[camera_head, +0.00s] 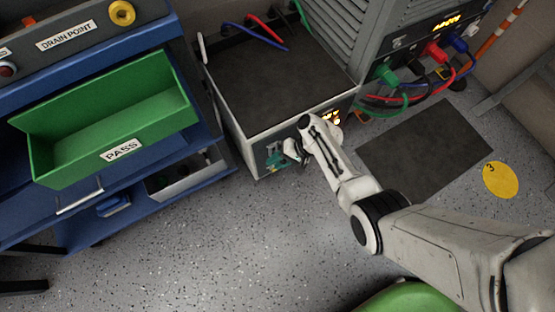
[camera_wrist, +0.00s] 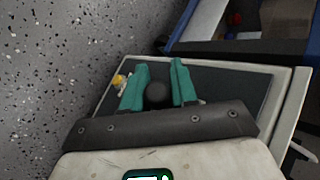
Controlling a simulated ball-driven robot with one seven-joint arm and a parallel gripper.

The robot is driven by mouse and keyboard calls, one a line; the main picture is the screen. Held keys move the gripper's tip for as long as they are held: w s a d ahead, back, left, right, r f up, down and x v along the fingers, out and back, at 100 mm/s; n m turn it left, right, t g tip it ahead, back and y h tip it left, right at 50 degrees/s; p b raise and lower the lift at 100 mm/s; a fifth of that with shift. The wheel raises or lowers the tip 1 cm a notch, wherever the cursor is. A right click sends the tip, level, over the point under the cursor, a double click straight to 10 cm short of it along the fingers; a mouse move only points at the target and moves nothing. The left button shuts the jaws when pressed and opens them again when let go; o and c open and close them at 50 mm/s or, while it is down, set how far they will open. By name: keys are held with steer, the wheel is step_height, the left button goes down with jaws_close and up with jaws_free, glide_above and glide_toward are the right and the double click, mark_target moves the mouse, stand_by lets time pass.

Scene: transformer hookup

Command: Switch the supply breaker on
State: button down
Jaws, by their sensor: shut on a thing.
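A low box-shaped unit (camera_head: 240,138) with a dark top and pale front stands on the floor, with a lit orange display on its front. My gripper (camera_head: 277,160) is at the lower left of that front panel. In the wrist view, its two teal fingers (camera_wrist: 158,88) stand either side of a dark round knob (camera_wrist: 157,96), shut on it. I take this knob to be the supply breaker's handle, but no label on it is readable. A small yellow part (camera_wrist: 119,80) shows beside the left finger. My gripper and arm hide part of the panel.
A blue cart (camera_head: 190,190) with a green PASS tray (camera_head: 110,118) stands at left. A tall grey cabinet (camera_head: 365,35) with green, red and blue plugs and cables is at back right. A dark mat (camera_head: 425,148) and a yellow disc marked 3 (camera_head: 500,180) lie on the floor.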

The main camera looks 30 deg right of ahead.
steer(key=c, duration=1)
jaws_free()
steer(key=shift+o, duration=0.2)
steer(key=p+v, duration=0.4)
steer(key=v, duration=0.6)
steer(key=shift+d+r, duration=0.25)
steer(key=shift+d, duration=0.05)
